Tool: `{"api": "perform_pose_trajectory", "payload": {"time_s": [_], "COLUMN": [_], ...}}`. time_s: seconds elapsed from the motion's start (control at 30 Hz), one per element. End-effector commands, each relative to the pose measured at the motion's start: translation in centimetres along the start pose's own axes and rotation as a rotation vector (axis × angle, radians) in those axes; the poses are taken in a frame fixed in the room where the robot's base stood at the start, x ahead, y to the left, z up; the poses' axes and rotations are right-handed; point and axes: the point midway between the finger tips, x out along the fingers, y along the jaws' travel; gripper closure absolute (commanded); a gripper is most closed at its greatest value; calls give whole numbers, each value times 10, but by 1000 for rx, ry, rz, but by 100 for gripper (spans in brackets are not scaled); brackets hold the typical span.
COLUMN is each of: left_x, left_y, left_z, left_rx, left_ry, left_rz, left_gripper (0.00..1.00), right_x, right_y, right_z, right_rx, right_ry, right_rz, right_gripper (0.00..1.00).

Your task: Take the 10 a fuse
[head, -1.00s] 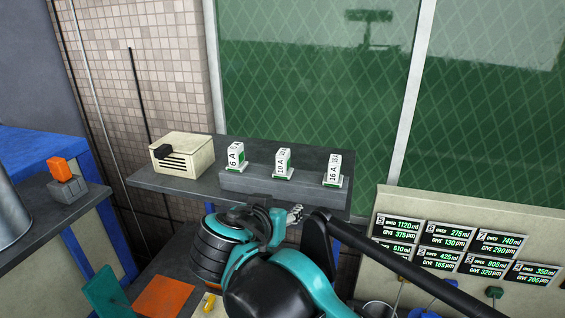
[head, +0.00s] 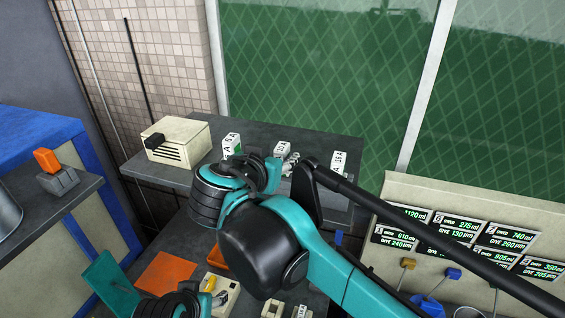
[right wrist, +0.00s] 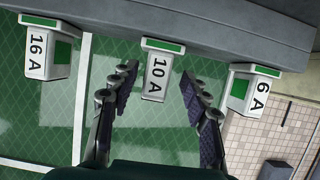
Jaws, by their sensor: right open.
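The 10 A fuse (head: 282,148) is a white block with a green part, standing in the middle of a row on the grey ledge at the back. It also shows at the centre of the right wrist view (right wrist: 156,75). My right gripper (head: 276,172) is just in front of it. In the right wrist view my open fingers (right wrist: 158,78) lie on either side of the fuse, with a gap on both sides. The arm and gripper hide the fuse's lower part in the head view.
The 6 A fuse (right wrist: 248,92) and 16 A fuse (right wrist: 45,52) stand on either side of the 10 A one. A cream box with a black knob (head: 178,140) sits on the shelf's left. Panels with small displays (head: 455,240) stand at the right.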

Motion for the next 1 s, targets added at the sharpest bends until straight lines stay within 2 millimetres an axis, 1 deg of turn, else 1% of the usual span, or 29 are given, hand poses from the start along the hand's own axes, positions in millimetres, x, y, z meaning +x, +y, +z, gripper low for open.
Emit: {"api": "perform_pose_trajectory", "payload": {"time_s": [0.2, 0.3, 0.4, 0.6, 0.63, 0.67, 0.7, 0.8, 1.0], "left_x": [-13, -14, -14, -14, -14, -14, -14, -14, -14], "left_y": [0, 0, 0, 0, 0, 0, 0, 0, 0], "left_z": [-9, -10, -11, -10, -10, -10, -10, -10, -10], "left_rx": [0, 0, 0, 0, 0, 0, 0, 0, 0], "left_ry": [0, 0, 0, 0, 0, 0, 0, 0, 0], "left_rz": [0, 0, 0, 0, 0, 0, 0, 0, 0], "left_gripper": [45, 45, 45, 45, 45, 45, 45, 45, 45], "right_x": [32, 45, 51, 52, 52, 52, 51, 51, 51], "right_y": [6, 5, 5, 5, 5, 5, 5, 5, 5], "right_z": [-5, -3, -3, -2, -2, -2, -2, -2, -2], "right_rx": [3, 2, 0, 0, 0, 0, 0, 0, 0], "right_ry": [-1, -1, -1, -1, -1, -1, -1, -1, -1], "right_rz": [4, 2, 2, 1, 1, 1, 1, 1, 1], "right_gripper": [53, 53, 53, 53, 59, 67, 77, 100, 100]}}
